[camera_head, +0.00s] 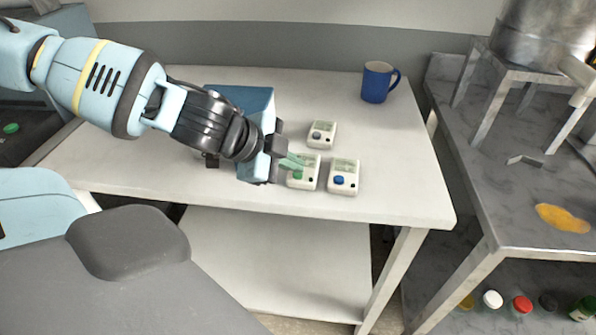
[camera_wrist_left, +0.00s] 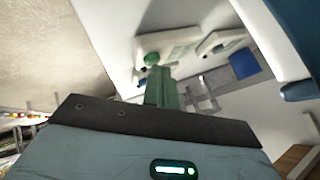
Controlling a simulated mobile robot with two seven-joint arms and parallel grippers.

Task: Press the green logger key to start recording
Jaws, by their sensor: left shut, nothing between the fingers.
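A white logger (camera_head: 309,164) with a green key (camera_head: 297,174) and a small screen lies near the front edge of the white table. The green key also shows in the wrist view (camera_wrist_left: 152,58), just beyond the fingertips. My left gripper (camera_head: 297,160) is shut and empty, its green fingers over the upper left part of this logger. In the wrist view the closed fingers (camera_wrist_left: 162,86) point toward the key and appear apart from it; the exact gap is hard to tell. My right gripper is not in view.
A logger with a blue key (camera_head: 344,177) lies close to the right, and another logger (camera_head: 322,134) lies behind. A blue mug (camera_head: 377,82) stands at the back right. A blue box (camera_head: 243,100) is behind my left wrist. The table's right part is clear.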

